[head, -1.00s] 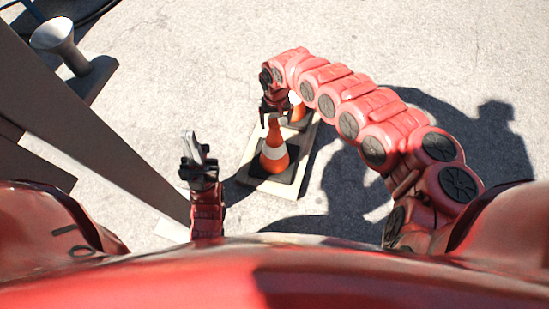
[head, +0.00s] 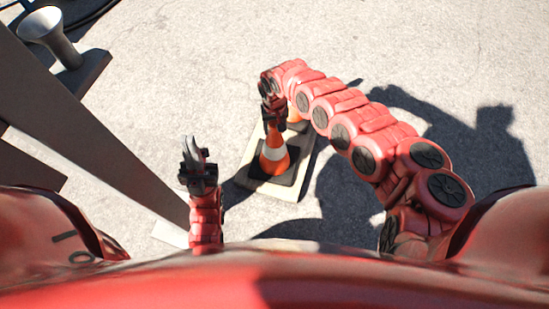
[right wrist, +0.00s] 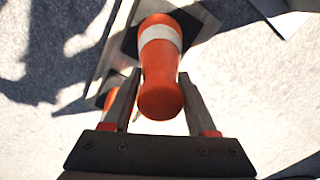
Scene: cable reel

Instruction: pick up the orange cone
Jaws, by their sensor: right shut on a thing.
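An orange cone (head: 275,160) with a white band and a dark square base stands upright on a pale board (head: 268,190). My right gripper (head: 273,120) is at its top, reaching in from above. In the right wrist view the cone (right wrist: 160,70) lies between the two fingers (right wrist: 159,80), which are shut on its upper part. A second orange cone (head: 293,112) stands just behind on the same board, mostly hidden by my right arm. My left gripper (head: 196,148) is apart from the cones, to their left, and I cannot tell whether it is open.
A grey metal beam (head: 105,130) runs diagonally on the left. A grey flared post (head: 50,35) on a plate stands at the upper left, near dark cables. The concrete ground right of and beyond the cones is clear apart from shadows.

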